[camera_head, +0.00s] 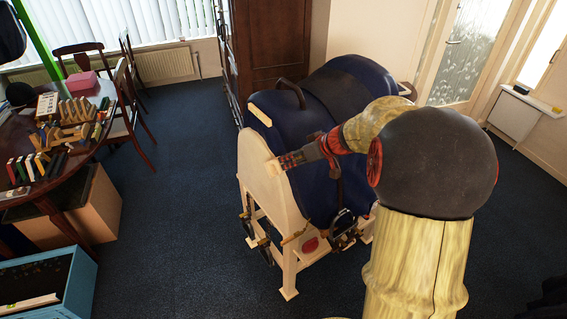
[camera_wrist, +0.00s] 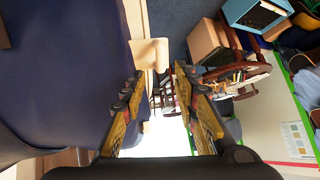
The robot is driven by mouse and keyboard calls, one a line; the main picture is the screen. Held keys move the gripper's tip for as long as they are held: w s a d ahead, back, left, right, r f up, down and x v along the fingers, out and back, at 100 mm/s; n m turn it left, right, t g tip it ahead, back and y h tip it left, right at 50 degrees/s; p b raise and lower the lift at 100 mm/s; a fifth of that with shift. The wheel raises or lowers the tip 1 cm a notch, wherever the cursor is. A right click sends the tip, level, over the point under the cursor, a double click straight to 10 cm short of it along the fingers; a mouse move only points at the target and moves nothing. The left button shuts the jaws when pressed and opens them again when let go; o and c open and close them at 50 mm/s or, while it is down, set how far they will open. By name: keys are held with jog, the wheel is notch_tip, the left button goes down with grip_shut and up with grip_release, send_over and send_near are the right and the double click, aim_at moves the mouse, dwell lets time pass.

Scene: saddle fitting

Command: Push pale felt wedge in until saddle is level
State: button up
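The dark blue saddle (camera_head: 318,112) sits on a pale wooden stand (camera_head: 262,185); it fills the left of the wrist view (camera_wrist: 60,70). A pale tan block, seemingly the felt wedge (camera_wrist: 150,53), stands at the edge of the stand's end panel, just beyond my fingertips. It seems to show at the fingertips in the head view (camera_head: 272,167). My gripper (camera_wrist: 157,78) is open, with a clear gap between its fingers. Its tips also reach the panel in the head view (camera_head: 284,162). Whether they touch the block, I cannot tell. How deep the block sits is hidden.
Another pale block (camera_head: 260,115) is at the saddle's upper left. Stirrups and straps (camera_head: 343,225) hang at the stand's near side. A round table (camera_head: 60,165) with small blocks and a blue cabinet (camera_head: 60,285) stand at left. The carpet between is free.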

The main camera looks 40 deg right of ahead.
jog(key=shift+v, duration=1.5)
jog(key=s+a+f+m+g, duration=0.35)
jog(key=s+a+m, duration=0.35)
jog(key=s, duration=0.4)
jog(key=s+a+r+n+h+b, duration=0.1)
jog(key=s+a+r+n, duration=0.2)
jog(key=s+a, duration=0.3)
jog(key=s+a+r+n+h+b, duration=0.1)
jog(key=s+a+r+n, duration=0.2)
jog(key=a, duration=0.9)
jog(key=s+r, duration=0.2)
jog(key=s, duration=0.2)
jog(key=shift+r, duration=0.4)
